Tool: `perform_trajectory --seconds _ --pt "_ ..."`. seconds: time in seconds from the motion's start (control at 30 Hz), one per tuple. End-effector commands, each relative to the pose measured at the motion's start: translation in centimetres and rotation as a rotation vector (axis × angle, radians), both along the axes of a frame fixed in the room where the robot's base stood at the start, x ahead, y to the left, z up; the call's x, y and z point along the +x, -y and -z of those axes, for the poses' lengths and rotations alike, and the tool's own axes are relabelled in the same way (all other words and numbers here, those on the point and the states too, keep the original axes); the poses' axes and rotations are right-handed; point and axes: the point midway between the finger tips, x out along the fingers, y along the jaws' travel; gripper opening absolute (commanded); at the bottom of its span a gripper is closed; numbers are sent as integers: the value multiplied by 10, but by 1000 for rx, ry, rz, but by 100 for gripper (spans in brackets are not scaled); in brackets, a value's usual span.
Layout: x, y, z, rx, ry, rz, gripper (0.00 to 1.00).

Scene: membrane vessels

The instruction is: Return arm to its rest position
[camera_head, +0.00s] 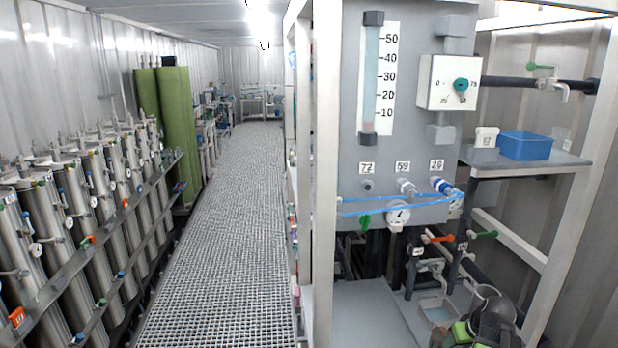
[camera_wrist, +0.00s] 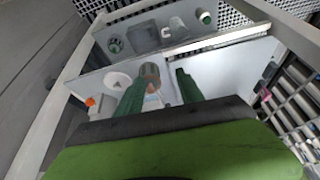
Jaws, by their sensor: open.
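My gripper (camera_wrist: 160,88) shows in the wrist view as two green fingers, spread apart, with a wide green and black body behind them. A small reddish-grey round thing (camera_wrist: 150,74) appears between the fingers; its distance is hard to tell, and I see no grip on it. In the head view, green and black parts of my arm (camera_head: 490,325) are low at the bottom right, in front of the grey panel's lower shelf. The fingertips cannot be made out there.
A grey panel (camera_head: 350,100) with a gauge tube, dial box (camera_head: 448,82) and blue hoses stands at right. A white frame post (camera_head: 326,150) is beside it. A blue bin (camera_head: 525,145) sits on a side shelf. Steel cylinders (camera_head: 30,230) line the left; the grated aisle (camera_head: 220,230) is clear.

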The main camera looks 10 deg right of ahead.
Motion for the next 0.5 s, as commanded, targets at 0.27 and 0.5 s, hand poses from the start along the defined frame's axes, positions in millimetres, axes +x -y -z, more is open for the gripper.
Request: perform_trajectory --seconds 0.27,0.5 --pt "57 -98 7 -6 -10 -186 44" --pt "91 -262 23 -1 -95 -416 44"
